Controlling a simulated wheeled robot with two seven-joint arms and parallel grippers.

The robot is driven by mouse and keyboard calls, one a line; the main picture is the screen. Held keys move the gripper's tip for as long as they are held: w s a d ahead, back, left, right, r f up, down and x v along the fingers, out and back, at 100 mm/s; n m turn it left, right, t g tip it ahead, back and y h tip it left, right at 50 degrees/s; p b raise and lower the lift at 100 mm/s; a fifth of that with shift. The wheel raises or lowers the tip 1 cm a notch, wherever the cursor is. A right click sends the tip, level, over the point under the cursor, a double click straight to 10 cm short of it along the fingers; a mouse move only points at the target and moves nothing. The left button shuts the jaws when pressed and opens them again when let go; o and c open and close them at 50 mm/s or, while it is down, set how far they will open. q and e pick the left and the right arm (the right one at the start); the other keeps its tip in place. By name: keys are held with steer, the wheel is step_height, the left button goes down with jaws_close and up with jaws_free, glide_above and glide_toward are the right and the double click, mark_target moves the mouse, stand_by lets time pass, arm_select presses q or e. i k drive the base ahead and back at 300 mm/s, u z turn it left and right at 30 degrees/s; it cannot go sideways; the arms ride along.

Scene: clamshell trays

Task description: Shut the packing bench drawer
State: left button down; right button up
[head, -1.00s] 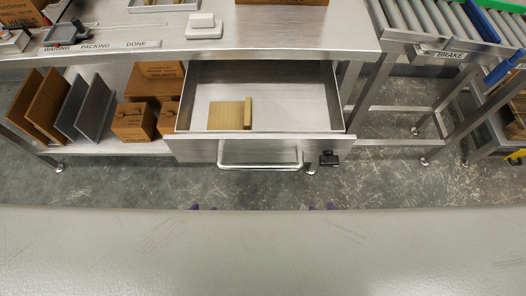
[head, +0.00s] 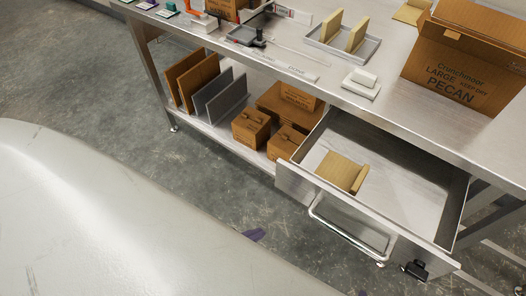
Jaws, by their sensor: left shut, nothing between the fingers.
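The packing bench drawer (head: 345,218) is pulled well out from under the bench top, on the right of the head view. Its bar handle (head: 345,238) runs along the front panel, and a small black fitting (head: 415,269) sits near the panel's right end. A tan folded card piece (head: 341,171) lies inside the drawer. Purple tips of my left gripper (head: 254,234) show past my pale body, left of the drawer front and apart from it. They are shut and empty. Only a small purple bit at the bottom edge shows of my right gripper (head: 363,292).
The steel bench (head: 400,112) carries a Pecan box (head: 465,55), a grey tray (head: 326,45) with upright tan pieces, and a white block (head: 361,82). Brown boxes (head: 250,126) and upright panels (head: 205,85) fill the lower shelf. The floor before the drawer's left is clear.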

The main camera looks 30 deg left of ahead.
mark_target(409, 205)
steer(key=u, duration=2.45)
steer(key=k, duration=0.95)
steer(key=z, duration=1.95)
